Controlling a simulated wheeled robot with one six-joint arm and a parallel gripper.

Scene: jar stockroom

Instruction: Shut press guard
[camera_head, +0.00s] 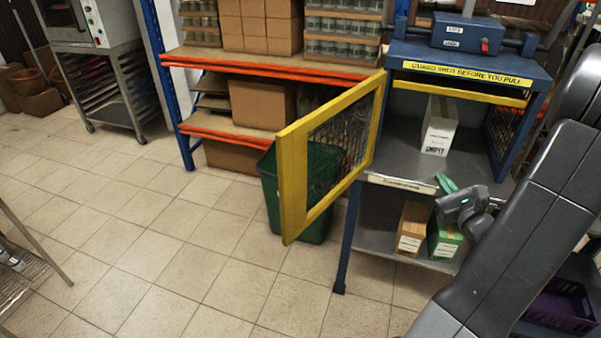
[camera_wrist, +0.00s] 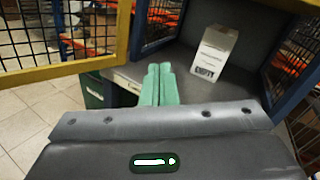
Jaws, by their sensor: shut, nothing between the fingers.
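The press guard (camera_head: 288,180) is a yellow-framed mesh door. It stands swung wide open to the left of the blue press stand (camera_head: 537,80), reaching out over the floor. In the wrist view the guard's yellow frame (camera_wrist: 60,70) shows at the upper left. My gripper (camera_head: 446,184) has green fingers and is at the front edge of the press shelf, right of the guard and apart from it. In the wrist view the fingers (camera_wrist: 160,72) are side by side, shut and empty. They point into the press opening.
A white box (camera_head: 439,126) stands on the press shelf inside the opening. A brown box (camera_head: 411,229) and a green box (camera_head: 444,238) sit on the lower shelf. A green bin (camera_head: 318,222) stands behind the guard. The tiled floor at left is clear.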

